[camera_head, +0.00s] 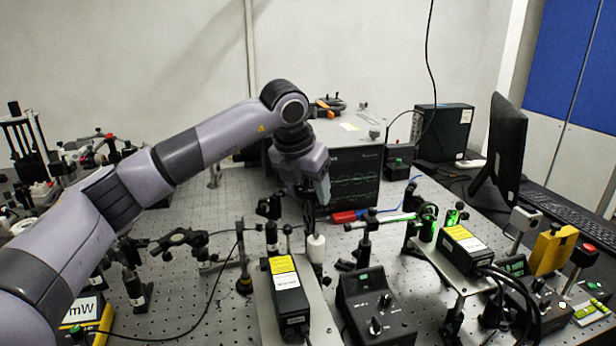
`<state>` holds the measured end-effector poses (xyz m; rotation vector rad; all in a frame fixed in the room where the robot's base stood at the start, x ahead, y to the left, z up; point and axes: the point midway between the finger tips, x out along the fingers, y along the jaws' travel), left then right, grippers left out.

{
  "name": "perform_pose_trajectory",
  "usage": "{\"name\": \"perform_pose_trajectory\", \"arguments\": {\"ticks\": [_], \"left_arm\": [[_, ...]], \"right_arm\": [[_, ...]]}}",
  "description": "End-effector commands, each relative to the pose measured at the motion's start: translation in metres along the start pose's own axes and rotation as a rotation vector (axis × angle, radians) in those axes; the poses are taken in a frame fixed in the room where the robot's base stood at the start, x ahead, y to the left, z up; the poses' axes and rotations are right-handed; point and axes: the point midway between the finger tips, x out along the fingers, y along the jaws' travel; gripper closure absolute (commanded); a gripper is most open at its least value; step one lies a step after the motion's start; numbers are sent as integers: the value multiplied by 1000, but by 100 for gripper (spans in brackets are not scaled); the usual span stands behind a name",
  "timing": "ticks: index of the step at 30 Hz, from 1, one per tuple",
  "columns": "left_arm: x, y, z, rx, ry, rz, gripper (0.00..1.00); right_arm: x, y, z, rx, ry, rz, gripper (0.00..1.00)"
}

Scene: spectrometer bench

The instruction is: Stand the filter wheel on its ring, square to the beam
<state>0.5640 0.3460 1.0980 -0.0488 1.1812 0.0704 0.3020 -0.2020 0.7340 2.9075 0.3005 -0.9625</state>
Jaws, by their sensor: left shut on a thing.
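My left arm comes in from the left and reaches over the middle of the bench. Its gripper (314,202) points down in front of the oscilloscope and is shut on a small dark thing, mostly hidden by the fingers. I take this to be the filter wheel, but its shape cannot be made out. Just below the gripper stands a white cylinder (316,248) among dark optics mounts; whether the held thing touches anything there is unclear. I cannot pick out the ring with certainty. My right gripper is not in view.
An oscilloscope (354,180) stands behind the gripper. A yellow-labelled box (287,299) and a black control box (375,308) are in front. Another yellow-labelled box (462,246) and a monitor (499,155) stand right. Post mounts (180,240) crowd the left; bare breadboard lies between.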

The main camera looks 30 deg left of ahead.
Motion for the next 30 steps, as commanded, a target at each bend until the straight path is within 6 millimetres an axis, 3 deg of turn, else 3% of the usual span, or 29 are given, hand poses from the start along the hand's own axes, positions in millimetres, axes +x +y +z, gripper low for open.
{"name": "perform_pose_trajectory", "arguments": {"ticks": [8,9,10,11,22,30], "left_arm": [[0,0,1,-1,-8,-3,100],[1,0,0,0,0,0,28],[1,0,0,0,0,0,18],[1,0,0,0,0,0,15],[-4,0,1,0,-2,-1,15],[-54,0,1,0,-5,-2,15]], "right_arm": [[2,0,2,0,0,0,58],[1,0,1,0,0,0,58],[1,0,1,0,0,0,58],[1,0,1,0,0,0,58],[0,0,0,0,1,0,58],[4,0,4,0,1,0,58]]}}
